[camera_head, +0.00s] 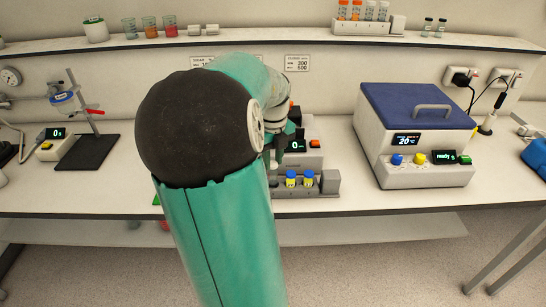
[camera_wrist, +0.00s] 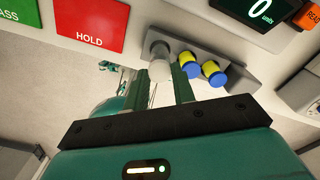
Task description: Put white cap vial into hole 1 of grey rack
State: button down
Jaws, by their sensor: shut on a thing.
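The grey rack (camera_head: 330,182) stands on the bench in front of a device, and its body shows in the wrist view (camera_wrist: 240,72). Two yellow vials with blue caps (camera_wrist: 213,73) stand in it. The white cap vial (camera_wrist: 160,67) is between my gripper's fingers (camera_wrist: 163,88), at the rack's left end in the wrist view, in line with the blue-capped vials. My gripper is shut on it. I cannot tell whether its lower end is inside a hole. In the head view my arm hides most of the gripper and the vial.
The device with a "0" display (camera_wrist: 262,12) stands close behind the rack. A red HOLD mat (camera_wrist: 90,25) lies beside it. A blue-lidded heater (camera_head: 415,140) stands to the right, with clear bench between it and the rack. A shelf (camera_head: 240,43) runs above.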

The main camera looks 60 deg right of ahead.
aim_at(273, 164)
jog(key=shift+f, duration=1.65)
dwell(0.5)
jog(key=c, duration=1.1)
grip_release()
jog(key=shift+r, duration=0.15)
notch_tip(273, 164, up, 14)
jog(key=shift+f, duration=0.2)
